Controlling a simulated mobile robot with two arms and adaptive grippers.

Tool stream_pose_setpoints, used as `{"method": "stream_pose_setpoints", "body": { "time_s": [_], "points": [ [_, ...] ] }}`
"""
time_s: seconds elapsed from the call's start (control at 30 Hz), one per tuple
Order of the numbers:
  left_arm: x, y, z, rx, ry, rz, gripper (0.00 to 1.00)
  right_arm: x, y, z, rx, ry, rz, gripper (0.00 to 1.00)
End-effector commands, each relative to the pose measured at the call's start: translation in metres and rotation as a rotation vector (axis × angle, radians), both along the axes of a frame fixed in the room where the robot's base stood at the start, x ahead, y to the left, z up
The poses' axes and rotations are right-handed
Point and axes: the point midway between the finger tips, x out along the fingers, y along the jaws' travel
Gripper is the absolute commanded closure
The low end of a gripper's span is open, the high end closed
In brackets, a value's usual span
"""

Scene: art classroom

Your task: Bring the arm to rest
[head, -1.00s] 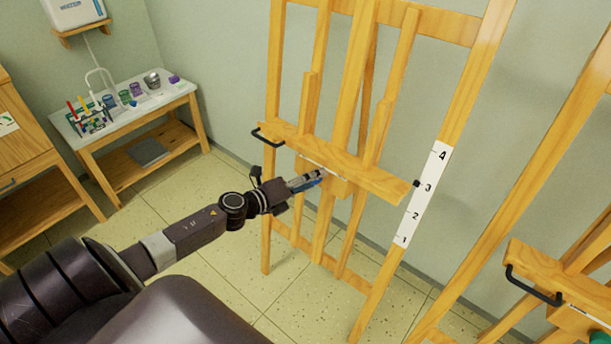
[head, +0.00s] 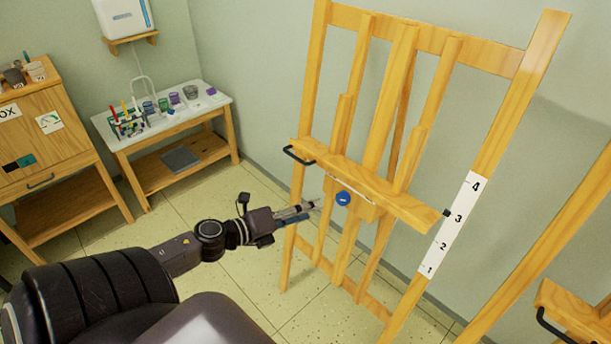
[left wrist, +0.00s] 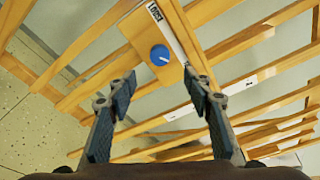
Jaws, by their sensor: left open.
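My left arm reaches in from the lower left in the head view. Its gripper (head: 304,212) is in front of the wooden easel (head: 403,95), just left of and apart from a round blue knob (head: 343,198) under the easel's ledge. In the left wrist view the two fingers are spread with nothing between them, and the gripper (left wrist: 162,90) is open. The blue knob (left wrist: 160,55) shows beyond the fingertips on a wooden block, with a small printed label and a white strip beside it. My right gripper is not in view.
A white-topped table (head: 165,113) with pots and a rack stands at the left wall, next to a wooden cabinet (head: 50,140). A second easel (head: 575,310) is at the lower right. A numbered scale (head: 453,225) marks the easel's leg.

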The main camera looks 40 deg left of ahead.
Motion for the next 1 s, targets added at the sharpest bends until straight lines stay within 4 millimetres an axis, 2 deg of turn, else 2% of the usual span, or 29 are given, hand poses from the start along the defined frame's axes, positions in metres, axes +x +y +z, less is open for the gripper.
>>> {"method": "stream_pose_setpoints", "body": {
  "time_s": [0.57, 0.67, 0.77, 0.87, 1.0],
  "points": [
    [-0.001, 0.000, 0.000, -0.001, 0.000, 0.001, 0.53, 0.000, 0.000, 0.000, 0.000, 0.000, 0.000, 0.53],
    [-0.002, 0.005, -0.009, -0.025, 0.015, 0.025, 0.53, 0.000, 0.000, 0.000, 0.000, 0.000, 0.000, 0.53],
    [-0.009, 0.021, -0.041, -0.112, 0.067, 0.113, 0.53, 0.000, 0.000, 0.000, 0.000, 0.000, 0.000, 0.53],
    [-0.026, 0.043, -0.098, -0.260, 0.155, 0.263, 0.53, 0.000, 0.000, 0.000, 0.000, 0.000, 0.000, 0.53],
    [-0.069, 0.059, -0.195, -0.499, 0.303, 0.512, 0.53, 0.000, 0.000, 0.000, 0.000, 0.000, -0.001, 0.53]
  ]
}}
